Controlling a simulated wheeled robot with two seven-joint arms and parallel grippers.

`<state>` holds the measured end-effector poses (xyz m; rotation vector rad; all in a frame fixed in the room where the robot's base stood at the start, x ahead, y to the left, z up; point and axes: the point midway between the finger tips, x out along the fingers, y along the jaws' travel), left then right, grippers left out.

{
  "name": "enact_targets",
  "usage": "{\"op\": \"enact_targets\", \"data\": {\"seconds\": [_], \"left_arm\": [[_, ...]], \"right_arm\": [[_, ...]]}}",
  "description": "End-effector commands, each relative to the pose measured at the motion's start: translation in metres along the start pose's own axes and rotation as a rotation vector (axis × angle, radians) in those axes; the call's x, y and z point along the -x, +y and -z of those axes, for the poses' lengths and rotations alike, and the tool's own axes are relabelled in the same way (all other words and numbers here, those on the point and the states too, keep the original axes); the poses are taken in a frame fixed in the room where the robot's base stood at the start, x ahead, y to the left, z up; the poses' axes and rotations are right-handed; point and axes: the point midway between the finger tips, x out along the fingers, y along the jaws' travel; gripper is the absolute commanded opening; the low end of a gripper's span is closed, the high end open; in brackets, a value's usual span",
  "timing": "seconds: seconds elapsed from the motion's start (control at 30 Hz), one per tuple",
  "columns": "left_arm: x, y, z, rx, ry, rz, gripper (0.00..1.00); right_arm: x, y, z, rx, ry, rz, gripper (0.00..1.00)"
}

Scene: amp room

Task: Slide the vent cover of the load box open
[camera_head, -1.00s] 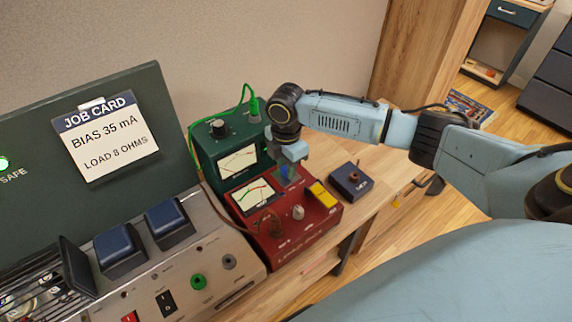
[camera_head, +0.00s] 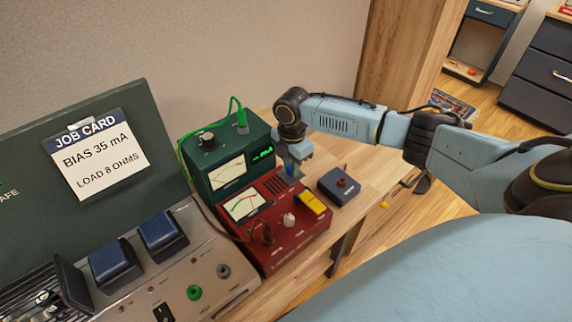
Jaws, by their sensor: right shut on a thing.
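The load box is the red box (camera_head: 270,253) with a meter on its sloped top, in the middle of the head view. Dark vent slots (camera_head: 273,186) show bare in its top, left of my right gripper. My right gripper (camera_head: 292,172) points down at the back right of the box, shut on the vent cover (camera_head: 291,171), of which only a small blue part shows between the fingers. The rest of the cover is hidden by the gripper. My left gripper is not in view.
A green meter box (camera_head: 202,158) with a green lead stands behind the load box. A yellow block (camera_head: 314,203) and a knob (camera_head: 289,220) sit on the load box. A dark blue box (camera_head: 339,186) stands close to the right. The amplifier (camera_head: 215,275) stands at left.

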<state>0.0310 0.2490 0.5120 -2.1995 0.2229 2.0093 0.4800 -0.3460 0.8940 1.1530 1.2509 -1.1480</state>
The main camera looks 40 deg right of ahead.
Motion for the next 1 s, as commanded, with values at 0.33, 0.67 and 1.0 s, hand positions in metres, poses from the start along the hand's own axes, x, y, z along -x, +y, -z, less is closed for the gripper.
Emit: {"op": "enact_targets", "data": {"seconds": [0.33,0.67,1.0], "left_arm": [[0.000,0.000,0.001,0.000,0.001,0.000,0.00],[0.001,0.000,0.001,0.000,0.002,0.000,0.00],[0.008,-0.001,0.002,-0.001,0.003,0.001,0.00]], "right_arm": [[0.001,0.000,-0.004,-0.003,-0.010,-0.001,0.42],[0.008,0.001,-0.003,-0.002,-0.008,-0.002,0.42],[0.077,0.001,-0.003,-0.003,-0.009,-0.005,0.42]]}}
